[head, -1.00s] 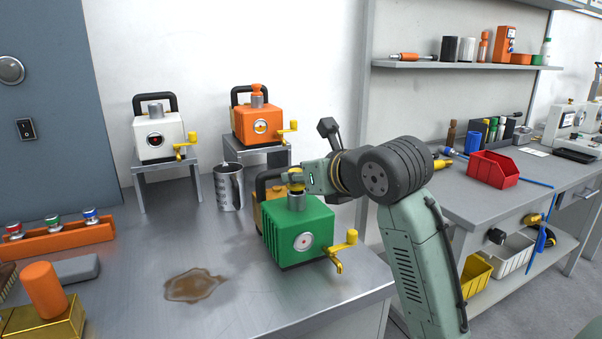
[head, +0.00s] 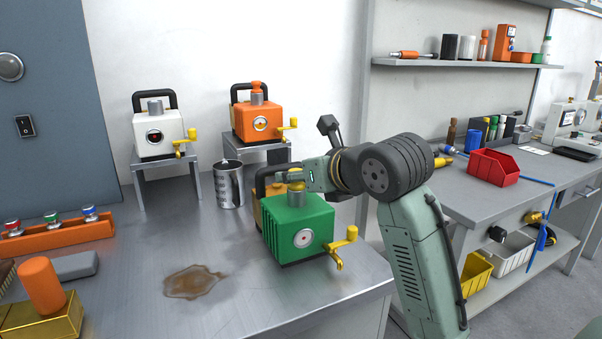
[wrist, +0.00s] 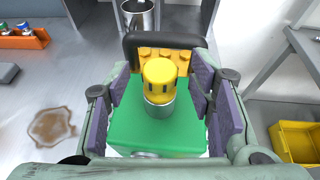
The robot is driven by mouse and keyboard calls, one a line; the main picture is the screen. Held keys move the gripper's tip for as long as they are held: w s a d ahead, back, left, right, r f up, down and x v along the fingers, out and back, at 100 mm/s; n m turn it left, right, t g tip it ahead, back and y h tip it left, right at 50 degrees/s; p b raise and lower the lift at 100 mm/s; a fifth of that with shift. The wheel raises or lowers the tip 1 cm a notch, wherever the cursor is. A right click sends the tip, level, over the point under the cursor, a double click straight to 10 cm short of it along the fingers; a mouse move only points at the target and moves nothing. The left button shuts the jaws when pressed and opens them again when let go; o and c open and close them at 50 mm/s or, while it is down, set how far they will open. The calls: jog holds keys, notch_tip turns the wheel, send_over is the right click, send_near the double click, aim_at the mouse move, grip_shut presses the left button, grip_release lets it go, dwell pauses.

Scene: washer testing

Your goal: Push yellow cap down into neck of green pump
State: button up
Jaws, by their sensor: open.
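The green pump (head: 298,228) stands on the metal bench, with a yellow crank on its right side. The yellow cap (wrist: 159,74) sits upright at the top of its grey neck (wrist: 160,107); how deep it sits is hard to tell. My gripper (wrist: 161,88) is open, with one purple-padded finger on each side of the cap and a visible gap on both sides. In the head view my gripper (head: 292,177) is at the height of the cap (head: 296,187) and partly covers it.
A metal jug (head: 229,186) is behind left. White (head: 158,140) and orange (head: 268,125) pumps stand on risers. A brown puddle (head: 195,282) lies on the clear bench at left.

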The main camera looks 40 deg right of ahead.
jog(key=v, duration=1.2)
jog(key=shift+d, duration=0.1)
dwell(0.6)
